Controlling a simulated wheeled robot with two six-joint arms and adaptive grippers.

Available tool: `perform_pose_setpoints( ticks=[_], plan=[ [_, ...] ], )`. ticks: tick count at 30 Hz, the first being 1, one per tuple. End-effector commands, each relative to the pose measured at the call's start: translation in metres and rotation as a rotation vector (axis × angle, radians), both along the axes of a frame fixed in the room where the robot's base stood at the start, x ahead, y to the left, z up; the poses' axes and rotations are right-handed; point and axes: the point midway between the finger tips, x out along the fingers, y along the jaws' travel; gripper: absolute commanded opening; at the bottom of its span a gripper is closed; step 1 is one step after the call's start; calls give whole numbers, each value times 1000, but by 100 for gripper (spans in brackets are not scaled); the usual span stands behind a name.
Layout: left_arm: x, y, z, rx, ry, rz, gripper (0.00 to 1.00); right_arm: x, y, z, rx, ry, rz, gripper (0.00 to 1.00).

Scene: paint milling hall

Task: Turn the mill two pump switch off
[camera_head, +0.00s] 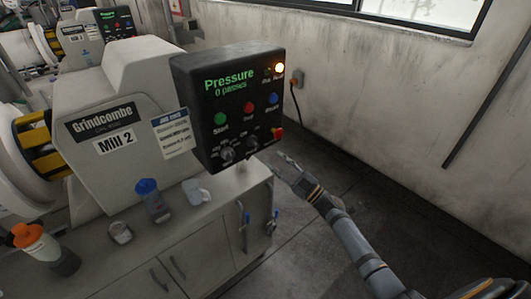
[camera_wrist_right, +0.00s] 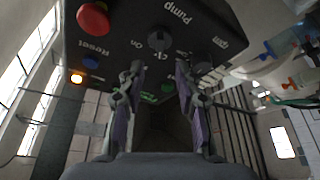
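The mill two control box (camera_head: 188,95) is black, beside the white mill marked "Mill 2" (camera_head: 85,150). My right gripper (camera_head: 282,165) is just right of and below the box. The wrist view shows its fingers (camera_wrist_right: 159,75) apart and empty. My left gripper is out of view.
A red emergency button (camera_head: 277,134) sits close to the pump switch, on the box's lower right. Start, stop and reset buttons are above; an orange lamp (camera_head: 280,68) is lit.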

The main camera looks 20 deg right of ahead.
Motion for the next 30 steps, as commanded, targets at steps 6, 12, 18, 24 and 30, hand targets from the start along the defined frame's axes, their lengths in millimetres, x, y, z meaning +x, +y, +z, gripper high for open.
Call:
perform_pose_setpoints(
  ticks=[6, 12, 18, 24, 30],
  plan=[
    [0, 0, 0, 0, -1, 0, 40, -28, -17, -12, -2, 2, 0, 34],
    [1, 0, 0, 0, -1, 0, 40, -32, -20, -13, 1, -1, 0, 34],
    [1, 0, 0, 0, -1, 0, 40, -32, -20, -13, 1, -1, 0, 34],
    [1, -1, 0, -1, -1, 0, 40, -31, -21, -17, 3, 9, -8, 34],
    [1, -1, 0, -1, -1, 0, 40, -35, -55, -116, 53, 250, -199, 34]
  ],
)
